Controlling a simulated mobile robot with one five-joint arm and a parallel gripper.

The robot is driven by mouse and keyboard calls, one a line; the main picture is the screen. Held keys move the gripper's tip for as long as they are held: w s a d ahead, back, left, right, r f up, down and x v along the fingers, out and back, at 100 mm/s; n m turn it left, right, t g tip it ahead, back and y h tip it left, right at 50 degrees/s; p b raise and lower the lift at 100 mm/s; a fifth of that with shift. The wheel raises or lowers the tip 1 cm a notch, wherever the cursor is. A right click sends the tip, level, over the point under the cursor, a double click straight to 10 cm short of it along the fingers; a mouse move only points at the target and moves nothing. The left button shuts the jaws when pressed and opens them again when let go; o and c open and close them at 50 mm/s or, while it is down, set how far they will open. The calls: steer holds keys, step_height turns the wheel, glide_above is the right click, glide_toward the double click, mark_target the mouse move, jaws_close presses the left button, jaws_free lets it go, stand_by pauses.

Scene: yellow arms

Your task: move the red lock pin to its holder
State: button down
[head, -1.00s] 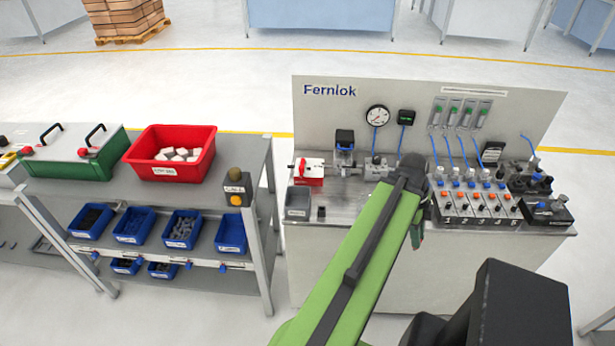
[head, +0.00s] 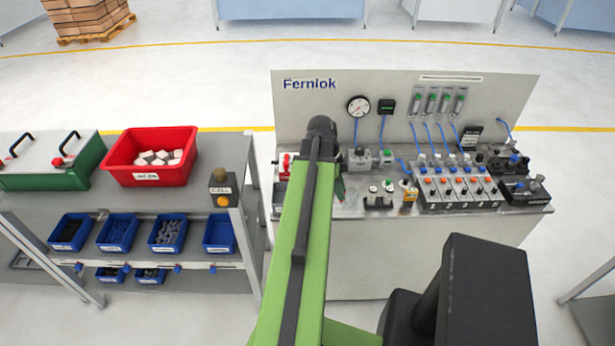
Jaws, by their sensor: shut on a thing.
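My gripper (head: 341,190) hangs over the left part of the Fernlok bench, mostly hidden behind my green arm. Only a small greenish edge of it shows to the right of the arm. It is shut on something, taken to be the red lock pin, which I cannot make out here. A red and white unit (head: 285,165) stands at the bench's left end, partly covered by my arm. I cannot pick out the pin's holder; the bench top behind my arm is hidden.
The Fernlok bench (head: 400,235) carries a gauge (head: 358,106), blue hoses and a row of valve units (head: 455,188) on the right. A shelf to the left holds a red bin (head: 150,172) and a box with an orange button (head: 222,188).

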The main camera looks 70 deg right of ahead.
steer(key=w+n, duration=0.2)
steer(key=w, duration=1)
steer(key=shift+h, duration=0.3)
steer(key=b+x, duration=0.5)
steer(key=shift+w+a, duration=0.1)
steer(key=shift+w, duration=0.35)
steer(key=shift+f+b, duration=1.1)
steer(key=shift+b, duration=0.05)
steer(key=c, duration=1.3)
jaws_free()
steer(key=shift+o, duration=0.2)
steer(key=shift+r, duration=0.1)
